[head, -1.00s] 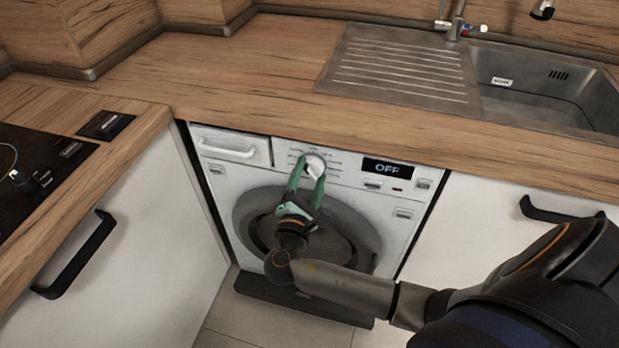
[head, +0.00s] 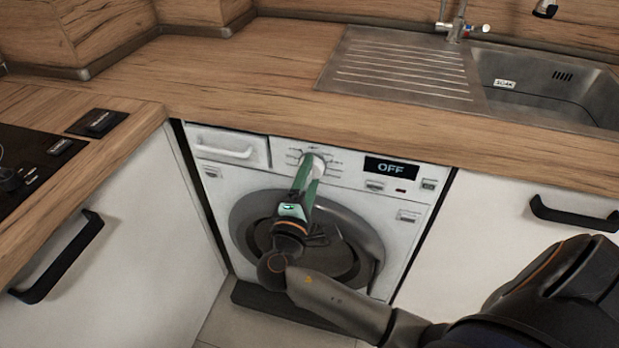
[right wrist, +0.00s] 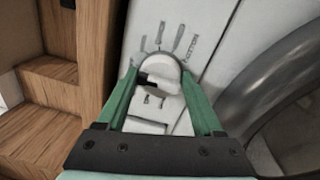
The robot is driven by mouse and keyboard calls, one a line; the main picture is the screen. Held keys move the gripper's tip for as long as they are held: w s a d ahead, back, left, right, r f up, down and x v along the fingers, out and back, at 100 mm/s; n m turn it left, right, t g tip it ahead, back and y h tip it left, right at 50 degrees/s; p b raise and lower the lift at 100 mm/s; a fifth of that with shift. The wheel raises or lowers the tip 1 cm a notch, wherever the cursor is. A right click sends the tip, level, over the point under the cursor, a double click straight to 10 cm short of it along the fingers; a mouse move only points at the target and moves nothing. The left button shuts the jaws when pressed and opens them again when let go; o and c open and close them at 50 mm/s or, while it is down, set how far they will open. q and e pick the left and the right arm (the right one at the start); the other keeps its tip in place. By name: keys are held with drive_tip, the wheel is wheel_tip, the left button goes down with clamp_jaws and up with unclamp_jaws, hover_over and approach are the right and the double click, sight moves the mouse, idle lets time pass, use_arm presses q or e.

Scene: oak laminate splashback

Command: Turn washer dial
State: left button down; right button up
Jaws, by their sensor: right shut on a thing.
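The washer (head: 345,160) stands under the wooden counter, with its round dark door below a white control panel. Its display (head: 391,167) reads OFF. The white round dial (head: 316,161) sits on the panel left of the display. My right gripper (head: 309,172) reaches up to the dial, its green fingers shut on it and partly covering it. In the right wrist view the dial (right wrist: 160,72) sits between the two green finger tips, with printed marks around it. My left gripper is out of view.
The counter edge (head: 400,125) overhangs just above the panel. A detergent drawer (head: 226,148) is left of the dial. Cabinet doors with black handles (head: 60,262) (head: 574,214) flank the washer. A sink (head: 545,85) and a hob (head: 25,160) are set in the counter.

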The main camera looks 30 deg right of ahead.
drive_tip(key=shift+f, duration=0.15)
drive_tip(key=o, duration=1)
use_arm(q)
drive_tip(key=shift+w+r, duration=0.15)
use_arm(e)
drive_tip(key=o, duration=0.4)
drive_tip(key=shift+c, duration=0.2)
